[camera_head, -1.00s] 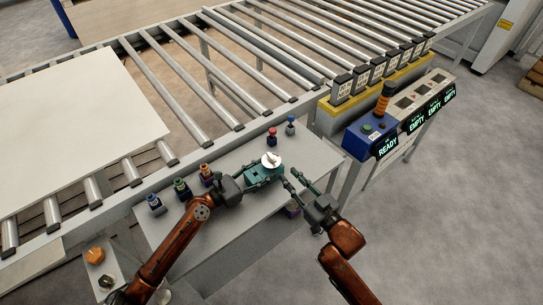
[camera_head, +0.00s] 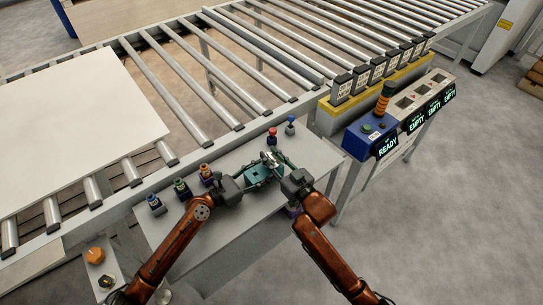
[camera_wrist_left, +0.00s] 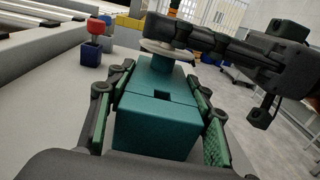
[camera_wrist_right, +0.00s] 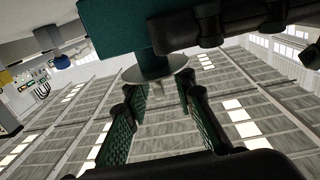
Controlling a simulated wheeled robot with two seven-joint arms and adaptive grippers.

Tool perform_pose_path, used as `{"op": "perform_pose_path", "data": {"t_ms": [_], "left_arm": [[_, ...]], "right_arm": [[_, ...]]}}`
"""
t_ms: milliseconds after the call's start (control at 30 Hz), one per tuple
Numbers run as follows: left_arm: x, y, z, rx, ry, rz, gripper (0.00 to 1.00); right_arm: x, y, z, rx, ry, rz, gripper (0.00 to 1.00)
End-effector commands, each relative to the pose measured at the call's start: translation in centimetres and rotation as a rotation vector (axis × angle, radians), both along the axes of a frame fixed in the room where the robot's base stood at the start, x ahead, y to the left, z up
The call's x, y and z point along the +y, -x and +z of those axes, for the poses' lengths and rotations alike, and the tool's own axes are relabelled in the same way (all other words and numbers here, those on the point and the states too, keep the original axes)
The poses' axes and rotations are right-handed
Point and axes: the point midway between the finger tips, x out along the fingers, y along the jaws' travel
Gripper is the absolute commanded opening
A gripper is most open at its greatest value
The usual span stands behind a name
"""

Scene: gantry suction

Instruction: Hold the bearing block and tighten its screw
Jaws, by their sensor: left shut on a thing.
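The teal bearing block (camera_head: 257,175) is above the grey table, between the finger pads of my left gripper (camera_wrist_left: 158,110), which is shut on it. It also shows in the right wrist view (camera_wrist_right: 115,25). A pale round disc with a short stem, which looks like the screw's head (camera_wrist_right: 155,68), sits at the block's far end; it also shows in the left wrist view (camera_wrist_left: 167,47). My right gripper (camera_wrist_right: 160,95) is open, its green-padded fingers apart on either side of the disc's stem, seemingly not touching it. In the head view, the right gripper (camera_head: 272,160) covers most of the disc.
Several small coloured-top pieces stand on the table (camera_head: 225,240), including a red-topped one (camera_head: 272,136) and a blue-topped one (camera_head: 290,125) behind the block. A roller conveyor (camera_head: 190,100) runs behind. A blue control box (camera_head: 370,135) reading READY stands at right.

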Motion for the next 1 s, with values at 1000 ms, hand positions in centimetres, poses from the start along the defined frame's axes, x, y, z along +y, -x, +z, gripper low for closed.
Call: {"op": "perform_pose_path", "data": {"t_ms": [1000], "left_arm": [[0.02, -0.03, 0.04, -0.001, 0.001, 0.0, 0.0]], "right_arm": [[0.2, 0.07, 0.12, -0.001, -0.009, -0.122, 0.0]]}}
